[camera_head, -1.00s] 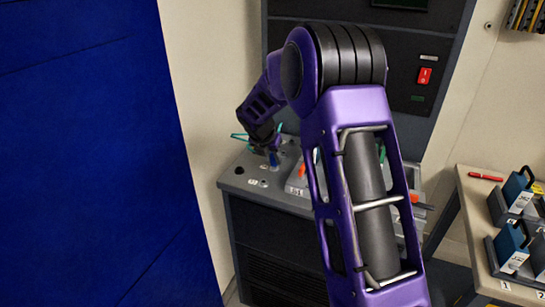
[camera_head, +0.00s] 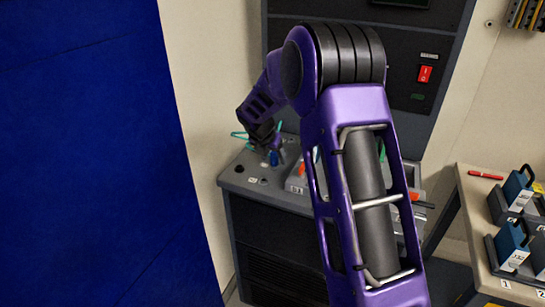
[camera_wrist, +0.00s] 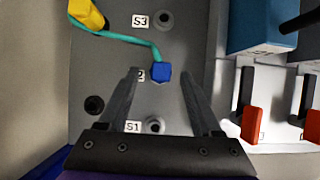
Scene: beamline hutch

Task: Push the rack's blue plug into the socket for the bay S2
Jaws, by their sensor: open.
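The blue plug (camera_wrist: 161,71) stands in the socket column, in the row of the partly covered S2 label (camera_wrist: 140,75). It hides the socket there; I cannot tell how deep it sits. A teal cable (camera_wrist: 128,38) runs from it to the upper left. My gripper (camera_wrist: 159,73) is open, its fingers on either side of the plug with gaps showing. In the head view the plug (camera_head: 274,158) is a small blue patch below my gripper (camera_head: 269,150) on the grey console. The S3 socket (camera_wrist: 164,19) and S1 socket (camera_wrist: 155,125) look empty.
A yellow part (camera_wrist: 87,13) is at the cable's far end. To the right are a blue block (camera_wrist: 258,25) and red-orange levers (camera_wrist: 252,125). A dark round hole (camera_wrist: 94,105) lies left of S1.

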